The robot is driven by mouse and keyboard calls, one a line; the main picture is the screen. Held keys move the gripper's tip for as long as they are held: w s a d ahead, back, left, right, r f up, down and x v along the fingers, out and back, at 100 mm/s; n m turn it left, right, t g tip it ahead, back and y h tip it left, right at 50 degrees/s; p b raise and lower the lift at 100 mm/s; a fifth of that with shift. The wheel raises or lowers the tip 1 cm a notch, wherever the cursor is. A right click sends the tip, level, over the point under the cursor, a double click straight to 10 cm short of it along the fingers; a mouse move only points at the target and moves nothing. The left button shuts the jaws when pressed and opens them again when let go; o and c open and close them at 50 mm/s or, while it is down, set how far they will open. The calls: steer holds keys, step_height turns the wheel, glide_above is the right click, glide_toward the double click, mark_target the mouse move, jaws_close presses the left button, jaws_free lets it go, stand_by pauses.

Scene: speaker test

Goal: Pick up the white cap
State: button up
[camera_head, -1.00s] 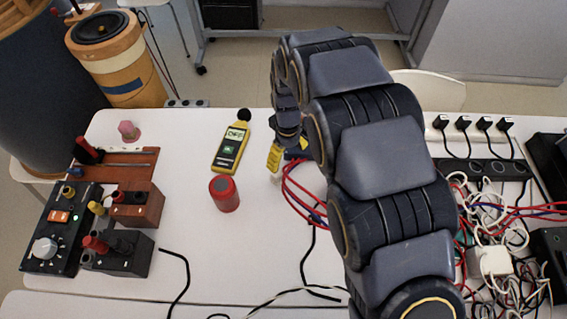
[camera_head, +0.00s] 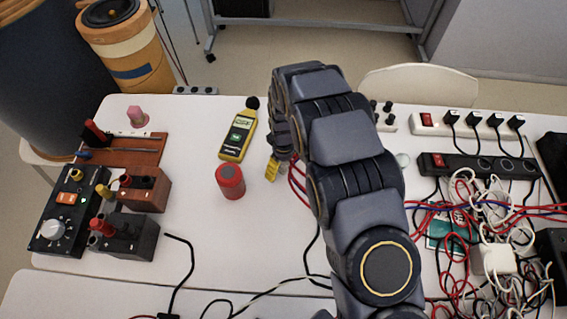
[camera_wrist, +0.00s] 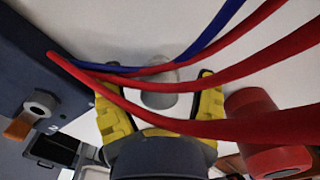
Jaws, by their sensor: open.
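A small pale grey-white cylinder (camera_wrist: 159,96), which looks like the white cap, stands on the white table in the wrist view. It lies between the two yellow fingers of my gripper (camera_wrist: 157,88), which are open with a gap on each side. Red cables cross in front of it and hide part of it. In the head view my gripper (camera_head: 273,169) shows only as a yellow fingertip beside my arm, and the cap between the fingers cannot be made out there.
A red can (camera_head: 230,182) stands close by, also right of my fingers in the wrist view (camera_wrist: 256,115). A yellow meter (camera_head: 238,135) lies behind it. A dark blue box (camera_wrist: 45,65) and red and blue cables are near my gripper. Tangled cables (camera_head: 480,225) fill the right side.

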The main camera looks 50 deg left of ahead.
steer(key=c, duration=1.1)
steer(key=shift+r, duration=0.1)
